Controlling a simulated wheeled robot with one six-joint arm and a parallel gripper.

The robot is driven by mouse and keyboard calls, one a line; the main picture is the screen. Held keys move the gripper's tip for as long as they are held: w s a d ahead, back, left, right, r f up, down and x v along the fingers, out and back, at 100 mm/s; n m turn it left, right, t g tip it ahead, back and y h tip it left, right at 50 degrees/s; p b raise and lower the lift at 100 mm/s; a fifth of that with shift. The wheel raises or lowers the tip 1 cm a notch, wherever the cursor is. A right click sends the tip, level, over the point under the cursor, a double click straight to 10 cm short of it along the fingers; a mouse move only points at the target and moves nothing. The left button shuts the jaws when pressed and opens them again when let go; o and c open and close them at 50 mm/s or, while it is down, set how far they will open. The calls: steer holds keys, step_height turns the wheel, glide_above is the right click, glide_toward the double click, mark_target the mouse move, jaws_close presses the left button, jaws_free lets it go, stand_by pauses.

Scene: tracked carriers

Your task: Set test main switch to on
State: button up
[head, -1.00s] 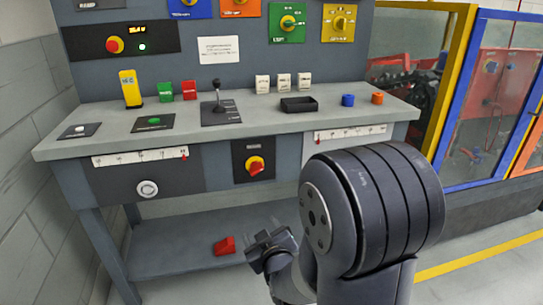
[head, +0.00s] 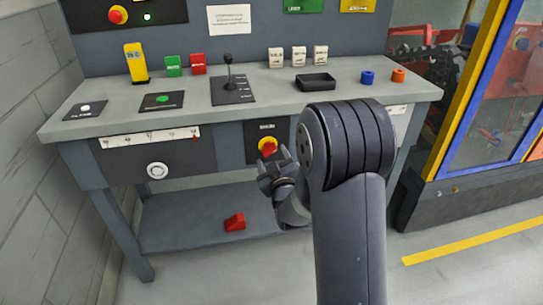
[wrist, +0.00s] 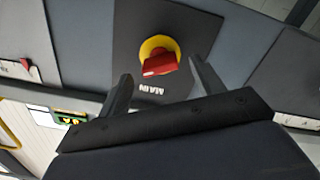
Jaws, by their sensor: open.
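The main switch is a red rotary handle (head: 267,147) on a yellow round base, set in a dark plate on the front of the bench below the tabletop. In the wrist view the red handle (wrist: 160,64) sits between and beyond the two fingers, with the word MAIN on its plate. My gripper (head: 278,160) is open and empty, just in front of the plate. It also shows in the wrist view (wrist: 160,85), its fingers spread either side of the handle, with no contact visible. In the head view my gripper partly covers the plate's lower part.
The bench top (head: 130,118) carries a joystick (head: 229,85), a black tray (head: 314,82) and several blocks. A red wedge (head: 235,222) lies on the lower shelf. A blue and yellow framed enclosure (head: 470,90) stands at the right.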

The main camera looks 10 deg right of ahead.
steer(key=shift+w, duration=1)
steer(key=shift+c, duration=0.4)
steer(key=c, duration=0.9)
